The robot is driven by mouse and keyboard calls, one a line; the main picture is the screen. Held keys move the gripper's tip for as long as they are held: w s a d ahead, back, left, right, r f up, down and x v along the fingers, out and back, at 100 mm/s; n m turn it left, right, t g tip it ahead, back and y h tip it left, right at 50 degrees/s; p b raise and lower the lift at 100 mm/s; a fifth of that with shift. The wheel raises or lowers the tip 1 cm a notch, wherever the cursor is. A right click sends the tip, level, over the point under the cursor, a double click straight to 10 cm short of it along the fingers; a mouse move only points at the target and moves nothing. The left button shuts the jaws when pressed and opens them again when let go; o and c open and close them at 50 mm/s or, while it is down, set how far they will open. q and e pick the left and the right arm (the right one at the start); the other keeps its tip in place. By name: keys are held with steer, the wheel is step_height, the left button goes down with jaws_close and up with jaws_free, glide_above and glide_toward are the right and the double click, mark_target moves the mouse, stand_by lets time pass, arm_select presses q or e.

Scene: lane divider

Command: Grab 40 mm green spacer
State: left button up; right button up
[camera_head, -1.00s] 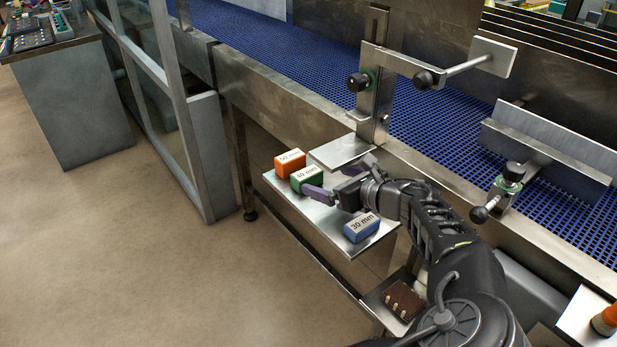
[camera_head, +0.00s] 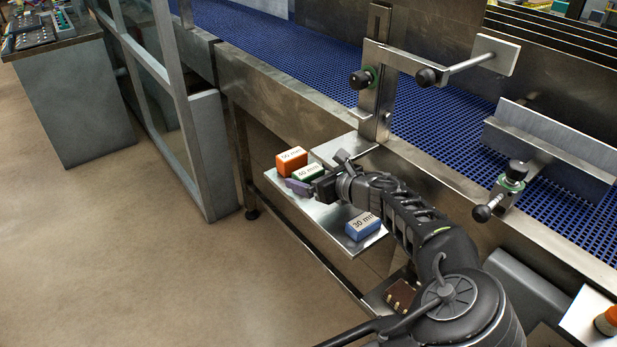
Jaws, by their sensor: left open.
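The green spacer (camera_head: 308,173), labelled 40 mm, sits on a small metal shelf (camera_head: 322,222) beside the conveyor. The orange spacer (camera_head: 290,162), labelled 50 mm or similar, stands just behind it to the left. The blue spacer (camera_head: 362,227), labelled 30 mm, lies on the shelf's right part. The spacer's lower right part is covered by the gripper. My right gripper is not in view.
The blue mesh conveyor (camera_head: 425,125) runs behind the shelf. A metal bracket with a black knob (camera_head: 360,80) rises right behind the spacers. A lower tray holds a brown item (camera_head: 400,295). The floor on the left is clear.

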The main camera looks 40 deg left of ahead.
arm_select(q)
steer(key=shift+c, duration=0.4)
steer(key=c, duration=1.5)
steer(key=shift+r, duration=0.1)
steer(key=r+p, duration=0.2)
steer(key=shift+a+p, duration=0.1)
steer(key=shift+p, duration=0.2)
steer(key=s+a, duration=0.1)
steer(key=s, duration=0.4)
steer(key=s+a, duration=0.2)
steer(key=s, duration=0.4)
steer(key=s+a, duration=0.2)
steer(key=s, duration=0.4)
steer(key=shift+s+f, duration=0.1)
steer(key=shift+f, duration=0.25)
